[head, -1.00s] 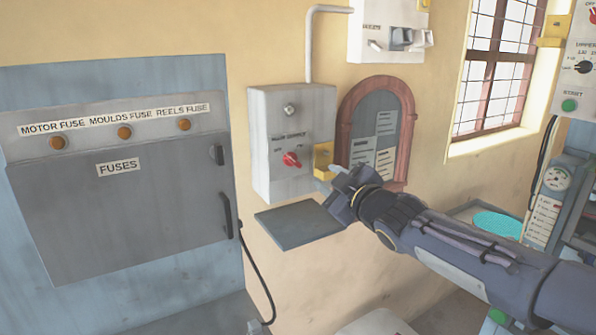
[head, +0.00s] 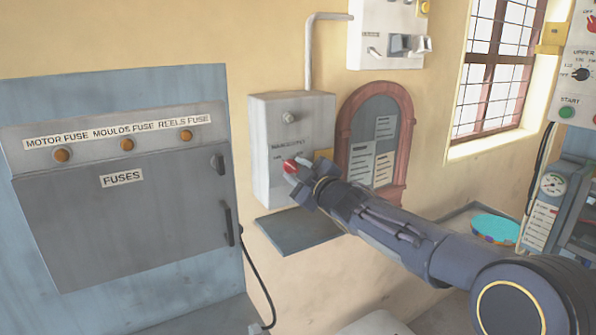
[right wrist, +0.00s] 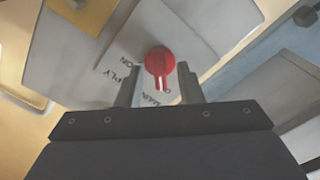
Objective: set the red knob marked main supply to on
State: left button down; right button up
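The red knob (head: 291,165) is on the front of the grey main supply box (head: 318,110) on the wall. In the right wrist view the red knob (right wrist: 160,62) lies just beyond and between my fingertips, its pale pointer mark toward the gripper. My right gripper (head: 294,182) is at the front of the box, close to the knob; its fingers (right wrist: 159,82) are apart, one on each side of the knob's near end. Whether they touch it I cannot tell. The ON lettering shows beside the knob, partly upside down. My left gripper is not in view.
A grey shelf (head: 300,231) juts out below the box. The grey fuse cabinet (head: 120,210) stands at left. An arched notice board (head: 376,130) hangs at right.

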grip_shut()
